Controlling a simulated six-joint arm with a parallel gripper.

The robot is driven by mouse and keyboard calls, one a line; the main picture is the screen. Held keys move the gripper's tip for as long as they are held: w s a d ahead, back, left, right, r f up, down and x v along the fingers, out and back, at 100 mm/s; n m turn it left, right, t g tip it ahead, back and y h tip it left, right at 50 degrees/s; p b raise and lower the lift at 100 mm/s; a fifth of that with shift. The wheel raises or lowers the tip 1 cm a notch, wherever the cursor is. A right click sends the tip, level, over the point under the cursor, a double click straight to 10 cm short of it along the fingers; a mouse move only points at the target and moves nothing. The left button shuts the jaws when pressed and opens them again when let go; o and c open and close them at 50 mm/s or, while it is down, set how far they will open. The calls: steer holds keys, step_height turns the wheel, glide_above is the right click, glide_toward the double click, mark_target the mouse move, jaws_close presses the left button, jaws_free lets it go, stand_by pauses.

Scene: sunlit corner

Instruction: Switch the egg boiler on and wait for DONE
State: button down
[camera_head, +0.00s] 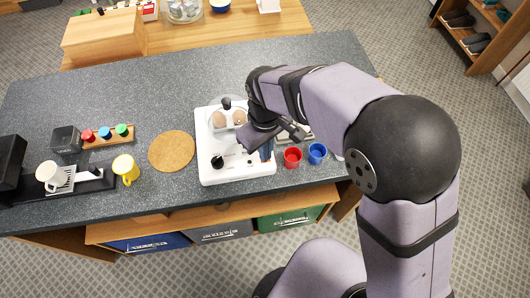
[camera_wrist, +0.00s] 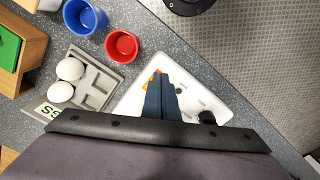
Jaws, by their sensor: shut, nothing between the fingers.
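The egg boiler (camera_head: 208,172) is a white slab-shaped unit on the grey counter, with a clear dome at its back over brown eggs (camera_head: 219,119). A black knob (camera_head: 217,162) stands at its front left. In the wrist view, its white top (camera_wrist: 215,98) shows the black knob (camera_wrist: 207,117) and an orange patch (camera_wrist: 152,78), partly hidden by my fingers. My gripper (camera_head: 266,154) is shut and empty, its blue fingers (camera_wrist: 159,76) pointing down over the right part of the unit. I cannot tell whether they touch it. No DONE sign is readable.
A red cup (camera_head: 292,158) and a blue cup (camera_head: 317,153) stand close right of the unit. A grey egg tray (camera_wrist: 98,88) holds white eggs (camera_wrist: 70,69). A round cork mat (camera_head: 171,151) lies left, then a yellow mug (camera_head: 126,169).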

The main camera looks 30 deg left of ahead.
steer(key=shift+f, duration=0.15)
step_height(320, 180, up, 7)
steer(key=p, duration=0.6)
stand_by(0.4)
stand_by(0.4)
steer(key=shift+w+a+f+m, duration=0.1)
steer(key=shift+w+a+m, duration=0.1)
steer(key=shift+m, duration=0.3)
steer(key=s+d+f+m+h, duration=0.1)
steer(key=s+d+f, duration=0.3)
steer(key=d, duration=0.3)
steer(key=w+d+r+m, duration=0.2)
steer(key=d+m, duration=0.4)
steer(key=d, duration=0.9)
steer(key=w+d+r+m+y+b, duration=0.1)
steer(key=d+m, duration=0.6)
steer(key=d, duration=0.8)
steer(key=shift+w+d+r, duration=0.25)
steer(key=shift+w+r, duration=0.4)
steer(key=shift+w, duration=0.25)
